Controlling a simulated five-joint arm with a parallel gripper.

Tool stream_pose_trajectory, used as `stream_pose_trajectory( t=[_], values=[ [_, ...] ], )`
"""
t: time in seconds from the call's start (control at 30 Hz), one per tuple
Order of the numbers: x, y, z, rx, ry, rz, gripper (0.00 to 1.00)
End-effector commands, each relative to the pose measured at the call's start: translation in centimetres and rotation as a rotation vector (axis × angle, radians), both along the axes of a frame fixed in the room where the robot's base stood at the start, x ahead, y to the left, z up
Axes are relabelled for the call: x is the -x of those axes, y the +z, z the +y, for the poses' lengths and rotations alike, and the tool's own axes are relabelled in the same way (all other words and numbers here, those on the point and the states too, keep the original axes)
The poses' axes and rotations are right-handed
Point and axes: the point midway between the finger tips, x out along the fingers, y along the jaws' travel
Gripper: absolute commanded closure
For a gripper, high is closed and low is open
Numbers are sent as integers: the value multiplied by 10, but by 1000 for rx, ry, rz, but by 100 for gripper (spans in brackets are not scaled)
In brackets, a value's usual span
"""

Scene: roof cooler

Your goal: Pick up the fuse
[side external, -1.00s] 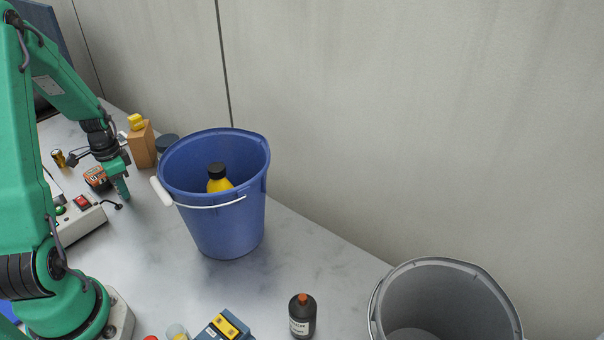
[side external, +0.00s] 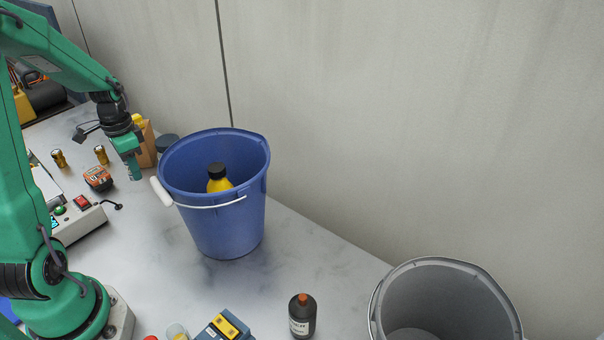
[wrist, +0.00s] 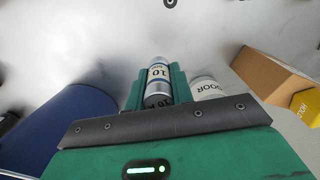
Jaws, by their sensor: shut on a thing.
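The fuse (wrist: 158,80) is a silver cylinder with a pale band marked "10" in the wrist view. It lies lengthwise between the green fingers of my gripper (wrist: 157,88), which is shut on it. In the side view my gripper (side external: 135,170) points down above the table, left of the blue bucket and in front of a brown block. The fuse cannot be made out in the side view.
The blue bucket (side external: 222,220) holds a yellow bottle (side external: 219,185). The brown block (side external: 147,155) stands behind my gripper. Brass cylinders (side external: 101,155), an orange-black device (side external: 98,178) and a control box (side external: 80,218) lie left. A dark bottle (side external: 302,316) and grey bucket (side external: 440,300) stand right.

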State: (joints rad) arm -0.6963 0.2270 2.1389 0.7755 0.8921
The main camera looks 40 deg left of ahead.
Motion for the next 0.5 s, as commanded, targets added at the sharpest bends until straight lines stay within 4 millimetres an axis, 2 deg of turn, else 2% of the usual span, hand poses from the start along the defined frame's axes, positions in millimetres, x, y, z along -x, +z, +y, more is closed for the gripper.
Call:
stream_pose_trajectory(
  t=[0.2,0.5],
  values=[
    [-10,17,-27,-1,-4,-1,100],
    [-14,25,-40,0,0,0,100]
  ],
)
